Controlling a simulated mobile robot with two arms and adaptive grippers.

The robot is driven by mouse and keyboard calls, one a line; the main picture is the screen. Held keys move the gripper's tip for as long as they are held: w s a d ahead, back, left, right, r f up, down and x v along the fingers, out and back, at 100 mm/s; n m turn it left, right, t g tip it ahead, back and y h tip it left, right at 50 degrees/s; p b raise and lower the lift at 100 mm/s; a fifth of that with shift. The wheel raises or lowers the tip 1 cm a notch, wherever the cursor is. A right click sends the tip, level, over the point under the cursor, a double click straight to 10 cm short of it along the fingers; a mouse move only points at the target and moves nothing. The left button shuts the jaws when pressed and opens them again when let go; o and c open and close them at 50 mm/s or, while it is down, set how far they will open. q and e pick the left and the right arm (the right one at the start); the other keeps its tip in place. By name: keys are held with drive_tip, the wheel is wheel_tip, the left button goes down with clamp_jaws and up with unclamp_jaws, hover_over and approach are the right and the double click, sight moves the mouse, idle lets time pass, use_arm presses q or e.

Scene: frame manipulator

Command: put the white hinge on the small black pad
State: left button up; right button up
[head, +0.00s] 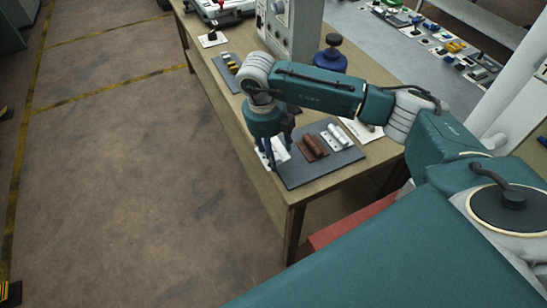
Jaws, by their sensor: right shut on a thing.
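My right gripper (274,160) points down at the left edge of a dark grey board (341,160) near the table's front corner. It is shut on a white piece (280,152), which looks like a white hinge and is partly hidden by the fingers. I cannot tell if the piece touches the board. A brown hinge-like part (312,146) and another white hinge-like part (336,137) lie on the board to the right. I cannot make out a separate small black pad with certainty. My left gripper is not in view.
A wooden table (222,99) carries a grey machine box (289,28), a dark blue round-knobbed object (331,58) and a small dark tray with yellow parts (230,64). A second bench (400,45) with several small parts stands behind. The floor at left is clear.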

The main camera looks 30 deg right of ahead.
wheel_tip(320, 180, down, 5)
drive_tip(key=shift+r+p, duration=0.2)
drive_tip(key=shift+p, duration=0.4)
drive_tip(key=shift+f, duration=0.25)
drive_tip(key=shift+f+b, duration=0.2)
drive_tip(key=shift+b, duration=0.1)
drive_tip(key=o, duration=1.2)
